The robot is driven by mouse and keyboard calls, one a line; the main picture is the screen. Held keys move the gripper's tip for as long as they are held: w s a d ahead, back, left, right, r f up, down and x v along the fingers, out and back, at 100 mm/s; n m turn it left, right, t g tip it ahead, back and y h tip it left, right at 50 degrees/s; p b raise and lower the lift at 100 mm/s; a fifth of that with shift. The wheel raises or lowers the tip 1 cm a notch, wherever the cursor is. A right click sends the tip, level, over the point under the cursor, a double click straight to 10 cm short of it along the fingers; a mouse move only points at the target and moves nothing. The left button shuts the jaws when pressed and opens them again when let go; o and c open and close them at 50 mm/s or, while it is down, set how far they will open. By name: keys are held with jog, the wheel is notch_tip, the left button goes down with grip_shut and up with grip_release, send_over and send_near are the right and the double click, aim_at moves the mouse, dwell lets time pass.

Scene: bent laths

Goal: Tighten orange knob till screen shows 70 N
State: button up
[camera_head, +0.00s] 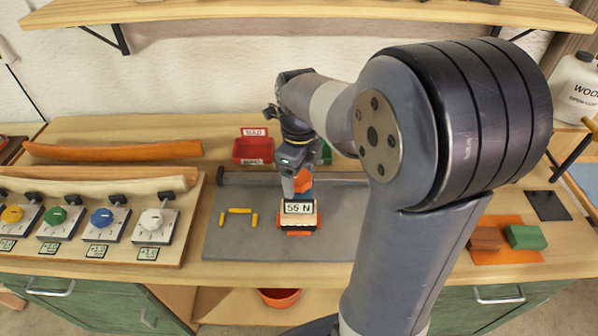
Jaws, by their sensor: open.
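The screen (299,208) stands on a small device on the grey mat and reads 55 N. An orange knob (303,181) shows just behind and above the screen, partly hidden by my gripper. My gripper (291,190) points down at the knob's left side, its fingers close to it. The fingertips are small and partly covered, so I cannot tell whether they touch the knob. A blue part shows below the knob, behind the screen.
Several yellow pieces (240,211) lie on the grey mat (345,240) left of the device. A board with coloured knobs (102,217) stands at left. A red bin (252,151) is behind. Red and green blocks (525,237) lie at right. My arm covers much of the right side.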

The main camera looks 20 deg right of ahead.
aim_at(299, 177)
jog(key=shift+r, duration=0.15)
notch_tip(299, 177, up, 11)
jog(key=shift+f, duration=0.2)
dwell(0.3)
notch_tip(299, 177, down, 11)
jog(key=shift+r, duration=0.15)
dwell(0.4)
